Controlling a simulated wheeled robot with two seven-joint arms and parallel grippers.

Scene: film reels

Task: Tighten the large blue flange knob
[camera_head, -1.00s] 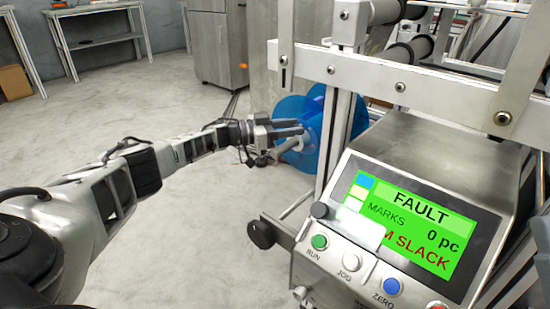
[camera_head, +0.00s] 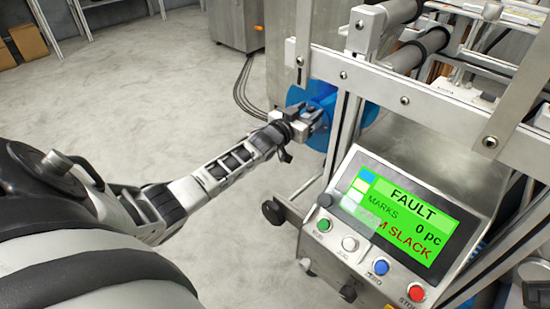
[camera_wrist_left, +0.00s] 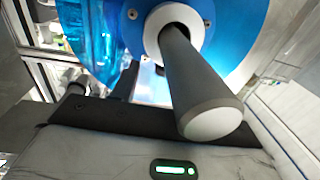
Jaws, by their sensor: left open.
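The large blue flange (camera_head: 370,112) stands upright behind the machine frame in the head view, partly hidden by a frame post and my left gripper. In the left wrist view the blue flange (camera_wrist_left: 240,30) fills the top, with a white hub (camera_wrist_left: 158,22) and a grey shaft with a pale end cap (camera_wrist_left: 195,80) sticking out toward the camera. My left gripper (camera_head: 314,115) is open, close in front of the flange. I cannot make out a separate knob. My right gripper is out of view.
A control panel (camera_head: 400,215) reading FAULT stands at the right, with several buttons. A black knob (camera_head: 272,212) sticks out at its left. Metal frame beams (camera_head: 420,95) and rollers (camera_head: 420,48) lie above and behind.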

